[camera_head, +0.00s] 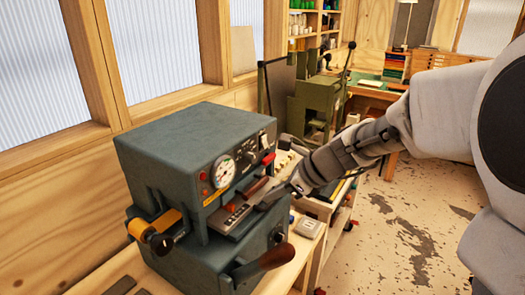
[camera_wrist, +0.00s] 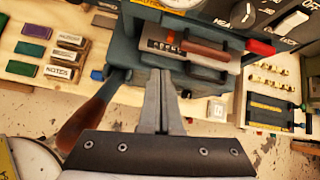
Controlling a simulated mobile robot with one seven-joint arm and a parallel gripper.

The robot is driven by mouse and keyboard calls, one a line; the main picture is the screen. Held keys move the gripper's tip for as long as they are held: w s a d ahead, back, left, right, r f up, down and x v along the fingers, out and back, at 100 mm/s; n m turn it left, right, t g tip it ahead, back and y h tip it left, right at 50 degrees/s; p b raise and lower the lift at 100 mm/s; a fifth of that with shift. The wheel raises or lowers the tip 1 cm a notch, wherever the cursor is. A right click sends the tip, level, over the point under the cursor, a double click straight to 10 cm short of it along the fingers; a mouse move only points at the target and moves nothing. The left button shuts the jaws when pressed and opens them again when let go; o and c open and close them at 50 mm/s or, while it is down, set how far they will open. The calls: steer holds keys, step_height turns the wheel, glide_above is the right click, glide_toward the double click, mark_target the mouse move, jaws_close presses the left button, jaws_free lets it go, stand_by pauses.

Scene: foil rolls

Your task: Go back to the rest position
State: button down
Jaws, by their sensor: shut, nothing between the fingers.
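My gripper (camera_wrist: 163,100) is shut and empty in the wrist view, its two fingers pressed together. In the head view my gripper (camera_head: 268,203) reaches from the right to the front of a dark grey-green foil press machine (camera_head: 180,135). The fingertips are close to the machine's tray (camera_wrist: 170,40), which carries a red-brown handle (camera_wrist: 203,50); I cannot tell whether they touch it. The machine has a round gauge (camera_head: 223,170), and a lever with a brown wooden grip (camera_head: 265,262) sticks out low at its front. A yellow foil roll (camera_head: 167,222) sits on its left side.
The machine stands on a wooden bench (camera_head: 95,268). Labelled blocks (camera_wrist: 62,55) lie left in the wrist view. A tray with brass pieces (camera_wrist: 272,80) lies right. A green machine (camera_head: 315,100) and shelves stand behind. The floor (camera_head: 400,230) at right is open.

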steer(key=s+d+r+n+h, duration=0.2)
steer(key=s+d+n, duration=0.3)
steer(key=s+n, duration=0.6)
steer(key=s+d+r+n+h, duration=0.2)
steer(key=s+d+n+h, duration=0.3)
steer(key=s+n, duration=0.6)
steer(key=shift+s+d+r+n+t, duration=0.15)
steer(key=shift+s+d+n+t, duration=0.2)
steer(key=shift+d, duration=0.25)
